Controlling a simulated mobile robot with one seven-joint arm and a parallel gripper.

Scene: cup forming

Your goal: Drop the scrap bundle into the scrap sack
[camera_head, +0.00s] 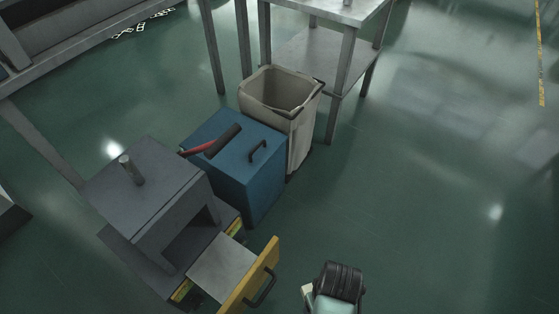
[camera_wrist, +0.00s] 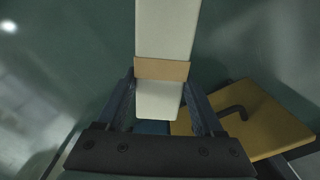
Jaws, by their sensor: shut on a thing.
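The scrap bundle (camera_wrist: 166,28) is a long white strip with a tan band around it. In the wrist view it lies between the two fingers of my gripper (camera_wrist: 160,80), which is shut on it. The scrap sack (camera_head: 298,135) is a tall beige bag with a wide open mouth. It stands in the head view at upper middle, between a blue box and a steel table. Part of my arm's end shows at the bottom of the head view, well below and apart from the sack. The fingers and bundle are not clear there.
The blue box (camera_head: 265,185) carries a red and black tool (camera_head: 215,142). A grey machine (camera_head: 145,195) has a pulled-out tray with a yellow front (camera_head: 252,280); the yellow front also shows in the wrist view (camera_wrist: 270,122). A steel table (camera_head: 305,60) stands behind the sack. The floor to the right is clear.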

